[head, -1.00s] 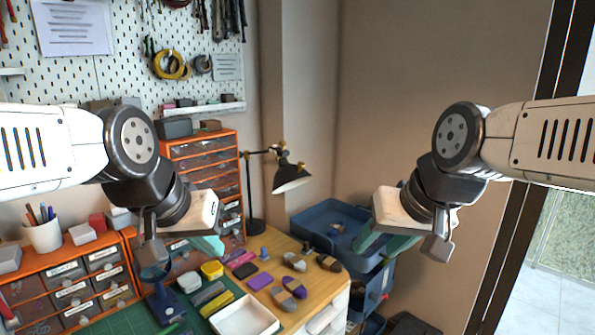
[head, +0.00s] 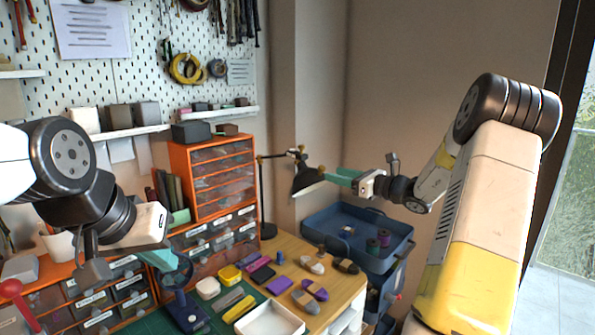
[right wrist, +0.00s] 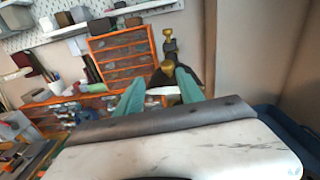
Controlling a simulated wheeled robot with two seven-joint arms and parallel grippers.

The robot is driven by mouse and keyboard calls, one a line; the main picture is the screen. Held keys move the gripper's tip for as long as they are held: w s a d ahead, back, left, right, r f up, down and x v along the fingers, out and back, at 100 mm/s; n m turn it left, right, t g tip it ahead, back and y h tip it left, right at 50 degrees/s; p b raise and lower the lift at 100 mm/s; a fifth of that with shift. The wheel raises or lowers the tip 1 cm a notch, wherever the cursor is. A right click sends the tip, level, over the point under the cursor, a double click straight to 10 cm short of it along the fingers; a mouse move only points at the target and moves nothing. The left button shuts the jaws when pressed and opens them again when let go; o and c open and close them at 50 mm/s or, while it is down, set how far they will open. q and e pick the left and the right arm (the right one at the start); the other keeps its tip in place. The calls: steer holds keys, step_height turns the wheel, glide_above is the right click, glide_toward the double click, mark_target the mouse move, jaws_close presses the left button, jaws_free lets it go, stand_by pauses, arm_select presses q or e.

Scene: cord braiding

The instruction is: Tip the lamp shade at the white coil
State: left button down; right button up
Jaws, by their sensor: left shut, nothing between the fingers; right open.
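The black desk lamp stands at the back of the bench, its dark shade (head: 307,181) facing down and to the right, with brass knobs at its joint. My right gripper (head: 332,175) is open, its teal fingertips right at the shade's right side. In the right wrist view the shade (right wrist: 187,76) and its pale inside show between and beyond the open fingers (right wrist: 160,90); I cannot tell whether they touch it. A small white rounded item (head: 208,288) on the bench may be the white coil. My left gripper (head: 172,262) is shut and empty, above the bench's left part.
Orange drawer units (head: 222,170) stand behind and left of the lamp. A blue tray cart (head: 345,225) with dark spools is below my right gripper. A white tray (head: 270,318), a blue stand (head: 187,312) and several small purple, grey and yellow items crowd the bench.

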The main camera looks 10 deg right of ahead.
mark_target(322, 169)
steer(key=shift+m+t, duration=0.4)
steer(key=shift+m, duration=0.1)
steer(key=x, duration=0.5)
steer(key=d+x, duration=0.1)
steer(key=x, duration=0.1)
steer(key=shift+w+a+f, duration=0.1)
steer(key=shift+w, duration=0.25)
steer(key=shift+w+a+f, duration=0.15)
steer(key=shift+w, duration=0.2)
steer(key=shift+c, duration=0.5)
jaws_close()
